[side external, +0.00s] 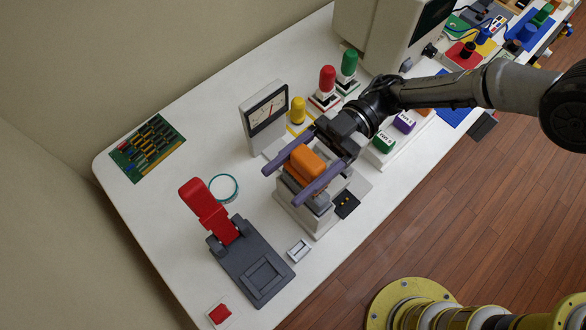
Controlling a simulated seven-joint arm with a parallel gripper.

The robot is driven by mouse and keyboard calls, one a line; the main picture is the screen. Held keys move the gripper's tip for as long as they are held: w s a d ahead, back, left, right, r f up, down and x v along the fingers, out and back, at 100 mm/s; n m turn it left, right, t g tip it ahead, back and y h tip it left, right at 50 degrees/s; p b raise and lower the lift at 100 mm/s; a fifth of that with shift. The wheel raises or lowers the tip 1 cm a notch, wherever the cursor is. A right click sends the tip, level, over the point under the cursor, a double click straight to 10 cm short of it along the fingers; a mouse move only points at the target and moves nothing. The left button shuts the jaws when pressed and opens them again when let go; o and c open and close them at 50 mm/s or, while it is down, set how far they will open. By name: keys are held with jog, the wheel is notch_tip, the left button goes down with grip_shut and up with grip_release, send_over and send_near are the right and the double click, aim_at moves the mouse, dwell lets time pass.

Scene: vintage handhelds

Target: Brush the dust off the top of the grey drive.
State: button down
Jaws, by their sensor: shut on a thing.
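My gripper (284,187) has two long purple fingers, one on each side of an orange block-like handle (307,160), and is shut on it. The handle seems to be the top of a brush; a darker grey part shows below it, between the fingers. The grey drive (318,228) is a light grey box on the white table, directly under my gripper. The fingers and the held thing hide most of its top. I cannot tell whether the brush touches the drive, and no dust can be made out.
A meter (267,118) stands close behind my gripper, with yellow, red and green knobbed levers beyond it. A red-handled dark grey device (253,270) and a teal ring (224,188) lie to the left. The table's left end has free room.

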jog(key=shift+f, duration=0.6)
jog(key=shift+s+d, duration=0.4)
dwell(0.3)
jog(key=shift+w+a+f, duration=0.2)
jog(key=shift+w+a, duration=0.65)
